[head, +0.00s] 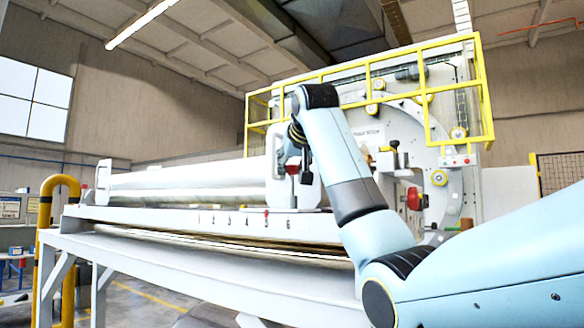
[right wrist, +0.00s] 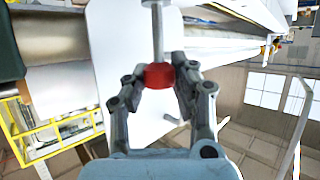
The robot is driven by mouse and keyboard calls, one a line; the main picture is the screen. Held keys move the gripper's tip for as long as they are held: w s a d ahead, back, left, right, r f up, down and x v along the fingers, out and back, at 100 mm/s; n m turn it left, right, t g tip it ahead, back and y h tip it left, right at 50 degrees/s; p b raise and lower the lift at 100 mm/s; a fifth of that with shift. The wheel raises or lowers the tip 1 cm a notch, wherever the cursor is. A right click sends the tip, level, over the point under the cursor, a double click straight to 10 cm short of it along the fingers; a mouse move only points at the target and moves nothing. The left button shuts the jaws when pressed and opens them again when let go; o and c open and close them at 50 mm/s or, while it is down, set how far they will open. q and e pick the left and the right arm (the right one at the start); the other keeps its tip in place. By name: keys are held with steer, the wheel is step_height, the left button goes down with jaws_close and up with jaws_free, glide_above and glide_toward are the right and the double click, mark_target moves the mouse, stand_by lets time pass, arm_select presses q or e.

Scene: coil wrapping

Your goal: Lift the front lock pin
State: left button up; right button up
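The front lock pin shows in the right wrist view as a grey shaft with a red knob (right wrist: 159,76). In the head view its red knob (head: 292,169) stands at the white end plate by the roll, above the rail. My right gripper (right wrist: 159,72) has its two fingertips on either side of the red knob and they appear to touch it. In the head view my right gripper (head: 299,158) points down at the pin, partly hidden by my own wrist. I cannot tell whether the pin is raised. My left gripper is not in view.
The long pale roll (head: 185,187) lies left of the pin on a white frame (head: 200,262) with a numbered rail (head: 235,220). The ring-shaped wrapping machine (head: 447,195) with yellow railings (head: 487,100) stands behind at the right. A yellow post (head: 45,230) stands at the left.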

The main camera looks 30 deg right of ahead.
jaws_close()
steer(key=shift+r, duration=1.55)
steer(key=o, duration=0.8)
jaws_free()
steer(key=shift+c, duration=0.2)
steer(key=v, duration=1.2)
